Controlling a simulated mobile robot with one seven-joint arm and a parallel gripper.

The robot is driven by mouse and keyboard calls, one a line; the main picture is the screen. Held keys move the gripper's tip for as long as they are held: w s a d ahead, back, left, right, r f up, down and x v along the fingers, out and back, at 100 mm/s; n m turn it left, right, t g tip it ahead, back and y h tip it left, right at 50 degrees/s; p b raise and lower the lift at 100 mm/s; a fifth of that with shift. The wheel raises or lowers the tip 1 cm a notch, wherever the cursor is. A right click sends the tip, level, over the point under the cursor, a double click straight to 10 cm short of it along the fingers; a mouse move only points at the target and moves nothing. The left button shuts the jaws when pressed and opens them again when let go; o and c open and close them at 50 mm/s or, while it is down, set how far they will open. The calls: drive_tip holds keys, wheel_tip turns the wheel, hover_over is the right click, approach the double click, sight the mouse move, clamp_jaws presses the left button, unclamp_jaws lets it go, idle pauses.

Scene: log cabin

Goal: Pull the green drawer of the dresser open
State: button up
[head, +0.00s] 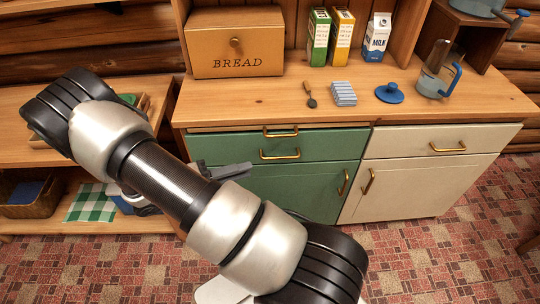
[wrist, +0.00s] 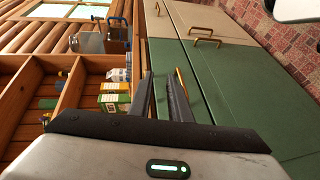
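The dresser's green drawer (head: 225,148) is at its upper left and looks shut. Its brass handle (head: 280,155) is in the middle of its front. My gripper (head: 245,170) is in front of the green front, left of and slightly lower than this handle in the head view. In the wrist view my gripper (wrist: 160,80) has its two dark fingers apart with nothing held between them. A brass handle (wrist: 184,84), apparently the drawer's, shows just right of the right finger, outside the gap. Whether they touch I cannot tell.
A thin board with its own brass handle (head: 281,132) sits just above the green drawer. A green door (head: 300,190) is below; a cream drawer (head: 420,145) and cream door (head: 400,190) are to the right. A bread box (head: 235,45), cartons and a jug (head: 435,80) stand on top.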

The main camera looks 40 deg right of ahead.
sight(280, 157)
wheel_tip(280, 157, down, 12)
drive_tip(key=w+f+n+t+h+b, duration=0.1)
drive_tip(key=n+t+h+b, duration=0.2)
drive_tip(key=t, duration=0.3)
drive_tip(key=x, duration=1.8)
drive_tip(key=shift+w+d+r+b, duration=0.1)
drive_tip(key=shift+w+r+b, duration=0.05)
drive_tip(key=shift+r+b, duration=0.2)
clamp_jaws()
